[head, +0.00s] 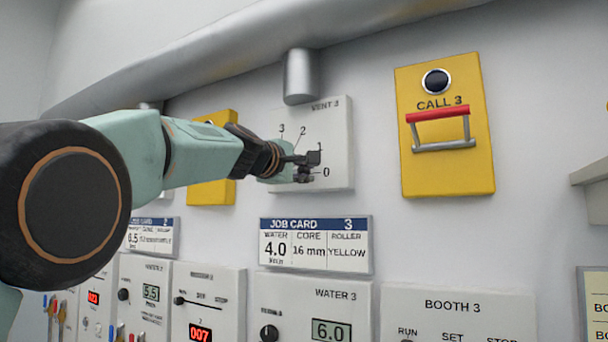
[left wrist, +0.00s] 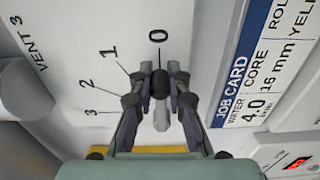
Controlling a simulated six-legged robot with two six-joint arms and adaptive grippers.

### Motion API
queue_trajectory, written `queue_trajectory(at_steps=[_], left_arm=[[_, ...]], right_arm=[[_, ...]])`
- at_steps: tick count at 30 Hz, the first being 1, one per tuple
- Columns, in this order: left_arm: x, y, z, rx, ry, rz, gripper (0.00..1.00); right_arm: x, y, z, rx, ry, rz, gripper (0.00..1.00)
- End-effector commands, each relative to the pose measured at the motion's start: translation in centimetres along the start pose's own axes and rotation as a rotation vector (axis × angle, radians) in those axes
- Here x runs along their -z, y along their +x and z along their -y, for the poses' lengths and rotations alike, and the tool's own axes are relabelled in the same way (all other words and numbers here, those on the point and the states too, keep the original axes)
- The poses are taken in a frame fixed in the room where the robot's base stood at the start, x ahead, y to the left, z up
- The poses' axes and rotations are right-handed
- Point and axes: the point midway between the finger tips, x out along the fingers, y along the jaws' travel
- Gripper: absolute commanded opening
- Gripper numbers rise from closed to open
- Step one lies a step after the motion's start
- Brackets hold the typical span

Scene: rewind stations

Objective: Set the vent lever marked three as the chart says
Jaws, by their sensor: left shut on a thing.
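The VENT 3 panel (head: 335,125) is a white plate on the wall with a scale from 0 to 3. It also shows in the left wrist view (left wrist: 95,35), turned sideways. My left gripper (head: 308,165) is in front of the panel's lower right, by the 0 mark. In the left wrist view my left gripper (left wrist: 158,82) is shut on the dark knob of the vent lever (left wrist: 160,118). The knob lies in line with the 0 mark. In the head view the gripper hides most of the lever. My right gripper is not in view.
A yellow CALL 3 box (head: 450,170) with a red handle hangs to the right. Below is JOB CARD 3 (head: 316,263), reading water 4.0, core 16 mm, roller yellow. The WATER 3 panel (head: 330,295) shows 6.0. A partly seen board (head: 597,300) is at the right edge.

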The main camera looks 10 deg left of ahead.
Motion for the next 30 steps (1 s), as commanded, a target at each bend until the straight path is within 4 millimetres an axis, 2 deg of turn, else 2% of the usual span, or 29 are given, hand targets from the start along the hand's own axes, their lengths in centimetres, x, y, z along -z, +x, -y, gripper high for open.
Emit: queue_trajectory(at_steps=[11, 12, 19, 30], left_arm=[[0.01, 0.12, 0.35, 0.007, 0.005, 0.002, 0.0], [0.01, 0.12, 0.37, 0.007, 0.004, 0.002, 0.18], [0.01, 0.11, 0.3, 0.005, 0.003, 0.001, 0.38], [0.02, -0.06, 0.14, 0.003, 0.003, 0.001, 0.4]], right_arm=[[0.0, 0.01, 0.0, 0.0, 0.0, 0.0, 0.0], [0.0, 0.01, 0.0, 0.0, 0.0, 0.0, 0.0], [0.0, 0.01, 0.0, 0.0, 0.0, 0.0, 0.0], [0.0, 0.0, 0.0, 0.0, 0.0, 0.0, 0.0]])
